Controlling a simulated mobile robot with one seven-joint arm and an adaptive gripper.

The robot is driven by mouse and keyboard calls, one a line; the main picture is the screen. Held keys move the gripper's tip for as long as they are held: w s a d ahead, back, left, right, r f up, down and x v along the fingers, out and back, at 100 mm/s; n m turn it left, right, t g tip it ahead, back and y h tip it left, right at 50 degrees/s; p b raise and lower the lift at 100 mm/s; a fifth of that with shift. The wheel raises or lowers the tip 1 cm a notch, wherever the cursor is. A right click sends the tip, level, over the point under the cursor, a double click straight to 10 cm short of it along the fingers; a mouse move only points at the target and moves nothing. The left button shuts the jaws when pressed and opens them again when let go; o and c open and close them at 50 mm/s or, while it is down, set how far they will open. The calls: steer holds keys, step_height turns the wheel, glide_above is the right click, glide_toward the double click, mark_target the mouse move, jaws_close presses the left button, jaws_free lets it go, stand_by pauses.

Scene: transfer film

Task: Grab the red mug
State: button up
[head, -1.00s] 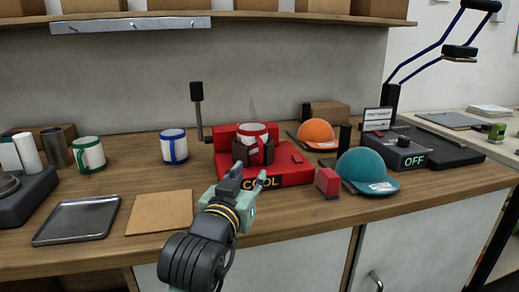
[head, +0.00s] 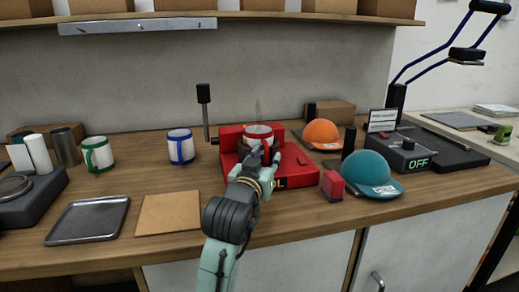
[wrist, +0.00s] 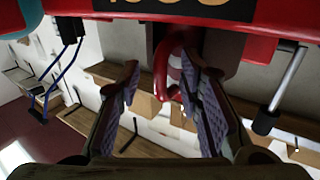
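The red mug (head: 258,131), white with red bands, sits in the red mug press (head: 297,174) at the middle of the bench. My gripper (head: 264,154) is just in front of it and covers its lower part in the head view. In the wrist view, my gripper (wrist: 168,85) is open, with its two ridged fingers apart. The mug's red handle (wrist: 162,68) shows in the gap between them. I cannot tell whether a finger touches the mug; nothing is gripped.
A blue-banded mug (head: 180,147) and a green-banded mug (head: 98,155) stand to the left. A black lever (head: 204,95) rises left of the press. An orange cap (head: 321,133), a teal cap (head: 368,174) and a red block (head: 332,185) are to the right.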

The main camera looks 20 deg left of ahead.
steer(key=shift+c, duration=0.3)
jaws_close()
stand_by(0.5)
